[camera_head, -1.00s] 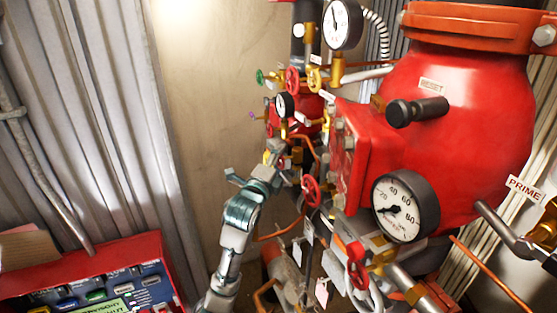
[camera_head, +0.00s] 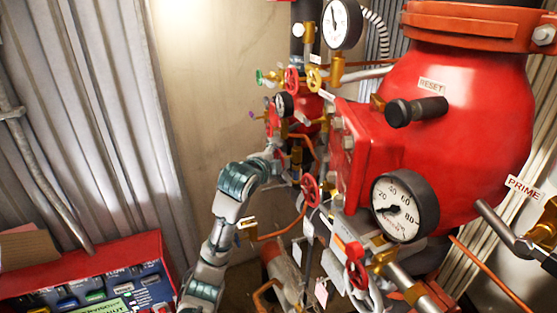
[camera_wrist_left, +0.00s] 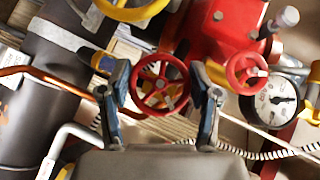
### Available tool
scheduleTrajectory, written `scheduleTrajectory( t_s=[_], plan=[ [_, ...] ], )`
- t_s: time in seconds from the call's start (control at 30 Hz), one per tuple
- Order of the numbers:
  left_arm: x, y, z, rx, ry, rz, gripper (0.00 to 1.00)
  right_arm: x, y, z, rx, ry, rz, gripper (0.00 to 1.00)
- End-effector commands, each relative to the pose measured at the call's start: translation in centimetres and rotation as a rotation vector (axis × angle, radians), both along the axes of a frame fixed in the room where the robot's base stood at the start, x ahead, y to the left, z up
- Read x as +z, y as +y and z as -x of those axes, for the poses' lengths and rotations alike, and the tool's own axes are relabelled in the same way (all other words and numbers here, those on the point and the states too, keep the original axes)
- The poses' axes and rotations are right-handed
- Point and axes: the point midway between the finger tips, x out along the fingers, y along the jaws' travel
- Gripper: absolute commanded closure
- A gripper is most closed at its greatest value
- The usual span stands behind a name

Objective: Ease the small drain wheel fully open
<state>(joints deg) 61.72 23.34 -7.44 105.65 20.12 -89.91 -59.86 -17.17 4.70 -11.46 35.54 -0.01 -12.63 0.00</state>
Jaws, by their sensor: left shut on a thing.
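My left gripper (camera_head: 274,150) reaches up and right to the valve cluster in the head view, its fingertips partly hidden among the pipework. In the left wrist view my left gripper (camera_wrist_left: 161,98) has one finger on each side of a small red spoked handwheel (camera_wrist_left: 160,86) and is shut on it. This wheel appears to be the small drain wheel, though I can read no label on it. In the head view I cannot tell for certain which red wheel it is. My right gripper is not in view.
A second red wheel (camera_wrist_left: 247,72) and a gauge (camera_wrist_left: 272,103) sit close right of the held wheel; a yellow wheel (camera_wrist_left: 130,8) is above. A large red valve body (camera_head: 460,130) fills the right. A red panel box (camera_head: 95,268) stands lower left. The wall side is open.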

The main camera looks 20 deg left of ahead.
Motion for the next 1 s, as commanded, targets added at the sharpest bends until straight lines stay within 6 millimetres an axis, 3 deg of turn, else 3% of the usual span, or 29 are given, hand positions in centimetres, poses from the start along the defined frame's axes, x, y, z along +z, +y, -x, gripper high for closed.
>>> scheduleTrajectory(
  t_s=[0.5, 0.53, 0.6, 0.63, 1.0],
  plan=[
    [-0.55, -0.01, -0.12, 0.000, 0.029, 0.017, 0.72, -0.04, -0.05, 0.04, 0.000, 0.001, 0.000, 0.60],
    [-0.56, -0.02, -0.12, 0.000, 0.029, 0.017, 0.33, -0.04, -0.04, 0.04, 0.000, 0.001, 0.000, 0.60],
    [-0.53, -0.03, -0.12, 0.000, 0.028, 0.017, 0.15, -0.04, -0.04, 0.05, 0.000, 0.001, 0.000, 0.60],
    [-0.49, -0.03, -0.11, 0.000, 0.026, 0.017, 0.12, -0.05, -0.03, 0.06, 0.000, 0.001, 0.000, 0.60],
    [-0.11, -0.04, 0.16, -0.001, 0.018, 0.016, 0.12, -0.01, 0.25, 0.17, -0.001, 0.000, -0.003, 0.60]
  ],
)
